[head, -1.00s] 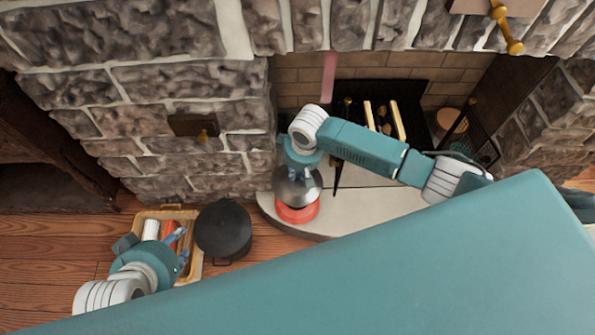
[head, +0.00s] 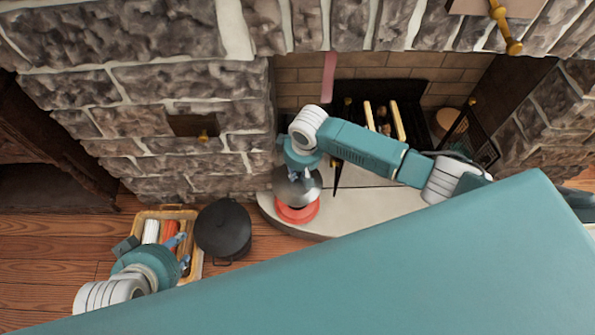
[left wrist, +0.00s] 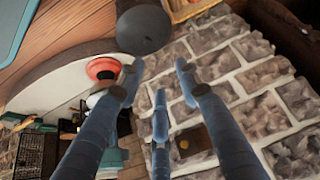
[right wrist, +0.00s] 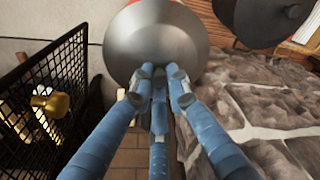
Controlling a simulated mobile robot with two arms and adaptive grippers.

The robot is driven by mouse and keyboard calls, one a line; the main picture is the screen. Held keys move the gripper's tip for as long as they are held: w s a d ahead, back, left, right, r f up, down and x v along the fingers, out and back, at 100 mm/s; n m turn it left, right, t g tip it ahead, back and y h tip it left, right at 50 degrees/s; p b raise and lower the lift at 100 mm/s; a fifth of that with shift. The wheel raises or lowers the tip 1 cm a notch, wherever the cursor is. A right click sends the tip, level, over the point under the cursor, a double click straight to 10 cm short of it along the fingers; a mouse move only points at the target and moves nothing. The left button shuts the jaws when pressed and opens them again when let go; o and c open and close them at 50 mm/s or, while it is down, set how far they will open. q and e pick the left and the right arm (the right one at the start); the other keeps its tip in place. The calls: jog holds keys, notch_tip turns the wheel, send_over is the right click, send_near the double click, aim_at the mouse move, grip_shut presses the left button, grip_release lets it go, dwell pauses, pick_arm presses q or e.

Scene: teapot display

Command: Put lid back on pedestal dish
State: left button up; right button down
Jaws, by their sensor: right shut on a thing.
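The silver, dome-like lid (head: 297,190) is in my right gripper (head: 303,173), whose fingers are shut on its top. The red pedestal dish (head: 298,213) stands on the pale hearth directly below the lid. From the head view I cannot tell whether the lid touches the dish. In the right wrist view the lid (right wrist: 157,45) fills the upper middle beyond the fingers and hides most of the dish. The left wrist view shows the dish as a red ring (left wrist: 103,68). My left gripper (head: 184,252) is open and empty, near the tray at left.
A dark lidded pot (head: 223,230) stands left of the dish, beside a wooden tray (head: 195,268) holding red and white items. The stone wall (head: 150,90) rises behind. A black mesh screen (right wrist: 50,90) is by the fireplace. The hearth (head: 365,205) right of the dish is clear.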

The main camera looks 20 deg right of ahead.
pick_arm(q)
jog(key=shift+s, duration=0.2)
jog(key=shift+s+a+f, duration=0.15)
jog(key=shift+s, duration=0.1)
jog(key=shift+s+a+f+g, duration=0.15)
jog(key=shift+s+g, duration=0.15)
jog(key=shift+s, duration=0.15)
jog(key=shift+s+a+f+g, duration=0.1)
jog(key=shift+s+g, duration=0.2)
jog(key=shift+s, duration=0.15)
jog(key=shift+s+a+f, duration=0.1)
jog(key=shift+s+f, duration=0.05)
jog(key=shift+s, duration=0.2)
jog(key=shift+s+p, duration=0.1)
jog(key=shift+p, duration=0.2)
jog(key=shift+s+a+g, duration=0.1)
jog(key=shift+s+g, duration=0.15)
jog(key=shift+g, duration=0.05)
jog(key=shift+s+a+f+y, duration=0.15)
jog(key=shift+s+y, duration=0.15)
jog(key=shift+s, duration=0.05)
jog(key=shift+s+g, duration=0.15)
jog(key=shift+g, duration=0.15)
dwell(0.5)
jog(key=shift+s+r+p, duration=0.1)
jog(key=shift+r+p, duration=0.1)
jog(key=shift+p, duration=0.1)
pick_arm(e)
jog(key=shift+f, duration=0.1)
